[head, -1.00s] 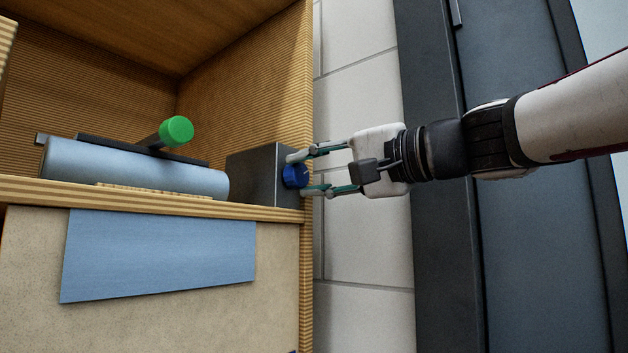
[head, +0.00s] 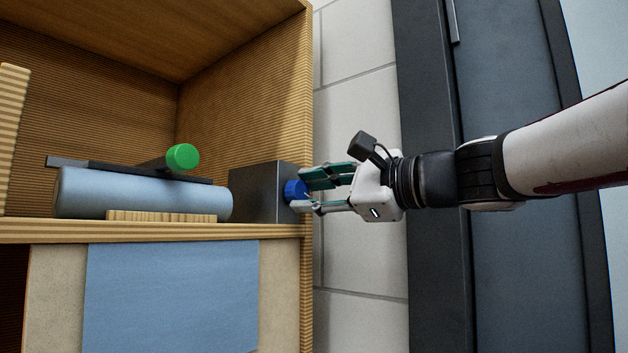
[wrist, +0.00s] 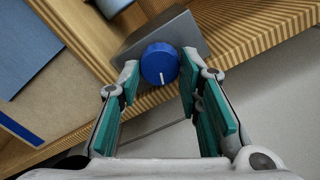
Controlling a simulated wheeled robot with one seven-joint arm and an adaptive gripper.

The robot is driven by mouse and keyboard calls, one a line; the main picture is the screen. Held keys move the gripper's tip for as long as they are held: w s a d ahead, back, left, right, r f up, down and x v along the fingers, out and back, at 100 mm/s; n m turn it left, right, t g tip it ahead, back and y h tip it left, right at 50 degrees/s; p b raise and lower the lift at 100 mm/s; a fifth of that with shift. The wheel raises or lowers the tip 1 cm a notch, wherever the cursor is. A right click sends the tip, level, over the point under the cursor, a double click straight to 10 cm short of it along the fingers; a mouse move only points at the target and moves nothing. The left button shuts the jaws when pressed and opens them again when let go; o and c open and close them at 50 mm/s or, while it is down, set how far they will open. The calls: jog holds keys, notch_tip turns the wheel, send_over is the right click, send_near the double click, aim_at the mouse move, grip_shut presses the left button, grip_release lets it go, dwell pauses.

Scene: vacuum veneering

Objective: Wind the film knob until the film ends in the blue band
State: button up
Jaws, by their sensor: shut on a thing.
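The blue knob (head: 296,190) sits on the side of a dark grey box (head: 258,195) at the shelf's right end. It also shows in the wrist view (wrist: 159,64), with a white mark pointing toward my gripper. My gripper (head: 306,192) is shut on the knob, with a finger on each side. The light blue film (head: 170,300) hangs from the roll (head: 140,193) down over the beige front panel (head: 278,290). Its lower end lies at or below the head view's bottom edge. The blue band (wrist: 22,130) shows on the panel in the wrist view.
A green-ended handle (head: 182,157) on a dark bar stands over the roll inside the wooden cabinet (head: 240,110). The cabinet's right edge is close to my fingers. A pale tiled wall (head: 360,100) and a dark cabinet (head: 520,120) stand behind my arm.

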jog(key=m+p, duration=0.3)
jog(key=m, duration=0.1)
jog(key=shift+s+m, duration=0.1)
jog(key=shift+m, duration=0.2)
jog(key=shift+f+m+p, duration=0.1)
jog(key=shift+m+p, duration=1.1)
jog(key=shift+m, duration=0.4)
jog(key=shift+a, duration=0.1)
jog(key=o, duration=1.2)
jog(key=shift+c, duration=0.2)
jog(key=shift+s+d, duration=0.25)
jog(key=shift+d, duration=0.2)
jog(key=v, duration=1.1)
